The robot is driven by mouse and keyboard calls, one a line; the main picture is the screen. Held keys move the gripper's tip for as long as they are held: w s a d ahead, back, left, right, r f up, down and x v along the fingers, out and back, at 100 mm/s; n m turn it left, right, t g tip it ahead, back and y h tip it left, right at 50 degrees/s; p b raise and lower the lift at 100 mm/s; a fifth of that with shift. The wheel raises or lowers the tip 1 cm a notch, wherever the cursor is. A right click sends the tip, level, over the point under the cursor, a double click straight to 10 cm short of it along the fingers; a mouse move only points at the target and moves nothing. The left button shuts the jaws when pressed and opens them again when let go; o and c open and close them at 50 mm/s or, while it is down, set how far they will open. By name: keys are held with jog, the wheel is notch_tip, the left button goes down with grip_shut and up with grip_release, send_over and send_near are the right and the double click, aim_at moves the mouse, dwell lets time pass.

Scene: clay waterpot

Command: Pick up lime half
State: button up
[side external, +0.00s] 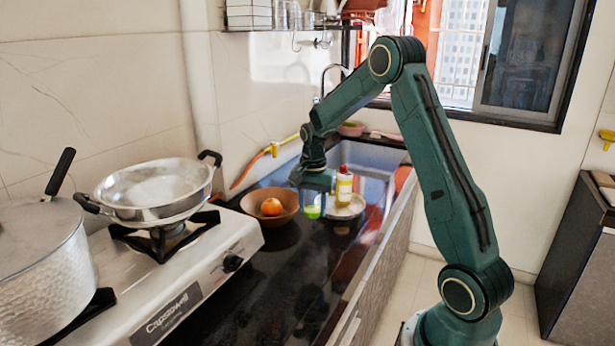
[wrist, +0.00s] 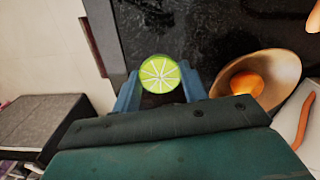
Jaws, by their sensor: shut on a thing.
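The lime half (wrist: 160,74) sits between the two blue fingers of my gripper (wrist: 158,88) in the wrist view, its pale cut face with green rind toward the camera. In the side view the lime half (side external: 311,212) shows as a small bright green patch at the fingertips of my gripper (side external: 316,198). My gripper is shut on it, over the dark counter near the bowl and plate. I cannot tell how far the lime is above the counter.
A brown bowl (side external: 283,197) with an orange (side external: 271,207) stands left of my gripper. A plate (side external: 347,210) and a yellow bottle with a red cap (side external: 344,186) are close on the right. The stove (side external: 190,270) and a steel pan (side external: 155,189) are at the left. The front counter is clear.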

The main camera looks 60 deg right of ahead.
aim_at(313, 208)
notch_tip(313, 208, up, 7)
jog(key=shift+r, duration=0.1)
dwell(0.3)
jog(key=shift+d, duration=0.1)
dwell(0.4)
